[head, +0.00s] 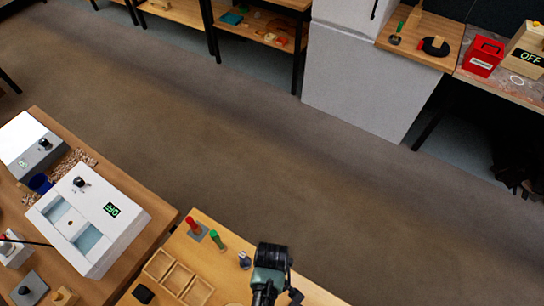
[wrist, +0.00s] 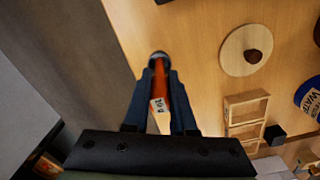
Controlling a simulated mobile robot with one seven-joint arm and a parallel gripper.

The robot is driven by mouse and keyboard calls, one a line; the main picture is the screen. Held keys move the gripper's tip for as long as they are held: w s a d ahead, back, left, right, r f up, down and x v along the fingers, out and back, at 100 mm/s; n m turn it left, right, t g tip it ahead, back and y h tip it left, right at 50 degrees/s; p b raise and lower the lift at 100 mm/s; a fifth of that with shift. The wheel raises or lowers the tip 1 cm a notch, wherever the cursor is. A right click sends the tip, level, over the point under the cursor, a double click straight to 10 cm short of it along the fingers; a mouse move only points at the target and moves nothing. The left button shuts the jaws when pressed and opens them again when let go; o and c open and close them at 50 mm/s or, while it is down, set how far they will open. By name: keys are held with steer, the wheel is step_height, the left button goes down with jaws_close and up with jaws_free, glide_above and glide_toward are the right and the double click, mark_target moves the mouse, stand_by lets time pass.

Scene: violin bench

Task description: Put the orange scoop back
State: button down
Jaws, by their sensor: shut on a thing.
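In the wrist view my gripper (wrist: 160,80) is shut on the orange scoop (wrist: 159,88). Its orange handle lies between the two dark fingers, and a pale label with small print shows on the end nearer the camera. A dark round end shows just past the fingertips. The scoop is over or beside a light wooden bench top (wrist: 195,25); I cannot tell whether it touches it. In the head view my arm reaches in at the bottom middle, and the fingers and the scoop are not clear there. A red-handled tool (head: 193,225) and a green-handled tool (head: 217,241) stand on the bench.
A round wooden lid (wrist: 236,58) with a brown knob, a wooden divided tray (wrist: 244,97), a black block (wrist: 274,134) and a blue container (wrist: 309,97) are on the bench. A white machine (head: 125,225) stands on the table at left. Open floor lies beyond.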

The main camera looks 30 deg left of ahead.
steer(key=shift+f, duration=0.15)
steer(key=c, duration=0.7)
jaws_free()
steer(key=shift+c, duration=0.2)
step_height(320, 180, up, 12)
steer(key=shift+r, duration=0.25)
